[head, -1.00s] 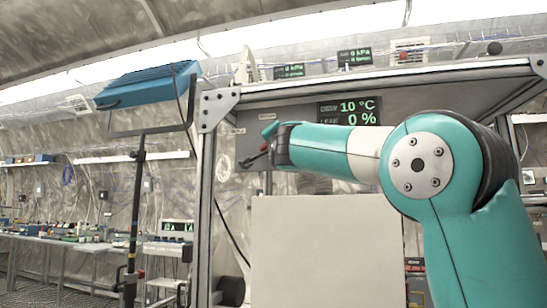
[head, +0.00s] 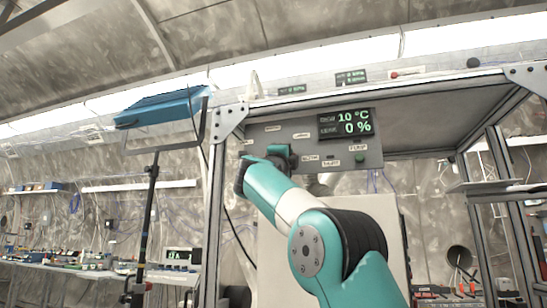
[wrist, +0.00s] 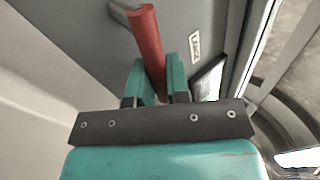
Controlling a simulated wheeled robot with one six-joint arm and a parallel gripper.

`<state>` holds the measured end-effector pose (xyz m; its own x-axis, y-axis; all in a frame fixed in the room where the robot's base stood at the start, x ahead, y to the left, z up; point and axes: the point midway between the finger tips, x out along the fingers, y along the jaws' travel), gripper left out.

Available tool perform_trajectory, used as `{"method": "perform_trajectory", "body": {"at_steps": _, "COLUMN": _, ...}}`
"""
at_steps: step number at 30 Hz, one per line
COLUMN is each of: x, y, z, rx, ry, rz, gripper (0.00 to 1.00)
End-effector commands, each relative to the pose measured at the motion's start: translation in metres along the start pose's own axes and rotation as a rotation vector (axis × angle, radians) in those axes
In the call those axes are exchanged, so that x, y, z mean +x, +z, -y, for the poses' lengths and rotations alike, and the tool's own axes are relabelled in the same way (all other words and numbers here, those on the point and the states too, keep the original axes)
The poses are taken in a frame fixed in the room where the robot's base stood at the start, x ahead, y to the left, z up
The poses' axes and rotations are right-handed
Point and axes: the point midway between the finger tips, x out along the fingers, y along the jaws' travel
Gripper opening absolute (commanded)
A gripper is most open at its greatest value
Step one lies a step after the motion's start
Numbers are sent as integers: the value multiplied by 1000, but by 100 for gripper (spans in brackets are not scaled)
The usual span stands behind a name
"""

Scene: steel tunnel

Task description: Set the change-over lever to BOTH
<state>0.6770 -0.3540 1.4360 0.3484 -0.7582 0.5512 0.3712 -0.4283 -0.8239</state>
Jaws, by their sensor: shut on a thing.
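The change-over lever is a red bar (wrist: 147,38) in the wrist view, standing out from a grey panel. My gripper (wrist: 161,82) is shut on it, with one teal finger on each side of the bar. In the head view the wrist end of my arm is in front of the left part of the grey control panel (head: 375,152), and the lever is hidden behind it. A small white label (wrist: 195,43) sits on the panel right of the lever; its text is too small to read.
A display (head: 345,123) on the panel reads 10 °C and 0 %. A pale box (head: 375,215) stands below the panel. A metal frame post (head: 212,200) rises close to the left of my arm.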

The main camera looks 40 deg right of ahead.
Motion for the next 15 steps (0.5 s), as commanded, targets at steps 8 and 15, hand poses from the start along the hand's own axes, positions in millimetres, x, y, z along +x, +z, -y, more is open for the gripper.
{"method": "perform_trajectory", "body": {"at_steps": 8, "x": 5, "y": -12, "z": -4, "rx": 34, "ry": -2, "rz": -48, "gripper": 0}}
{"method": "perform_trajectory", "body": {"at_steps": 15, "x": 5, "y": -13, "z": -4, "rx": 38, "ry": -3, "rz": -52, "gripper": 0}}
